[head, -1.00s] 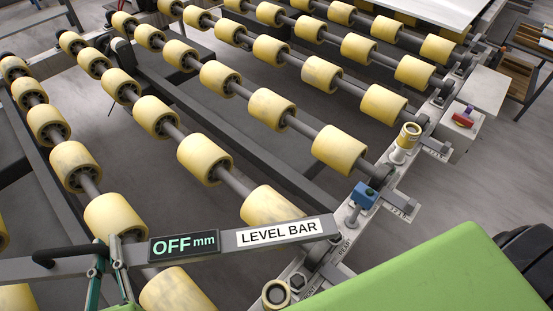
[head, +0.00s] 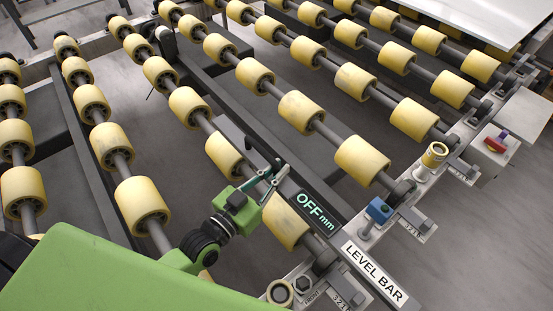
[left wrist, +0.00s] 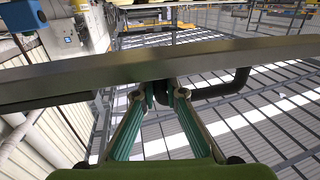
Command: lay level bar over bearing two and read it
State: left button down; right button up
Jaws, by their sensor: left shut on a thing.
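The long grey level bar (head: 347,243) runs diagonally across the head view, with a display reading "OFF mm" (head: 315,213) and a white "LEVEL BAR" label. My left gripper (head: 272,178) is shut on it near the display. In the left wrist view the bar (left wrist: 90,80) crosses the fingers (left wrist: 165,92), with a dark bent handle behind. The bar passes over a yellow roller (head: 285,226) and the side rail; whether it touches them I cannot tell. Dark bearings (head: 402,191) line the rail; I cannot tell which is bearing two. My right gripper is not in view.
A blue block (head: 379,209) and a yellow-rimmed cup (head: 434,156) stand on the rail right of the bar. Another cup (head: 281,292) is at its front end. A box with a red switch (head: 495,142) is at right. Grey floor is open at lower right.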

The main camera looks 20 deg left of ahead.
pick_arm(q)
jog(key=shift+w+a+f, duration=0.15)
jog(key=shift+w+a, duration=0.5)
jog(key=shift+w, duration=0.35)
jog(key=shift+a+f, duration=0.1)
jog(key=shift+f+b, duration=0.4)
jog(key=shift+b, duration=0.05)
notch_tip(320, 180, down, 4)
jog(key=b, duration=0.4)
jog(key=shift+f, duration=0.2)
jog(key=shift+f+b, duration=0.75)
jog(key=shift+b, duration=0.35)
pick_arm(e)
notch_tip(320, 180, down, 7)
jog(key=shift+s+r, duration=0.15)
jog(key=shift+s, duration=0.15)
pick_arm(q)
jog(key=shift+f+b, duration=0.35)
jog(key=shift+f, duration=0.15)
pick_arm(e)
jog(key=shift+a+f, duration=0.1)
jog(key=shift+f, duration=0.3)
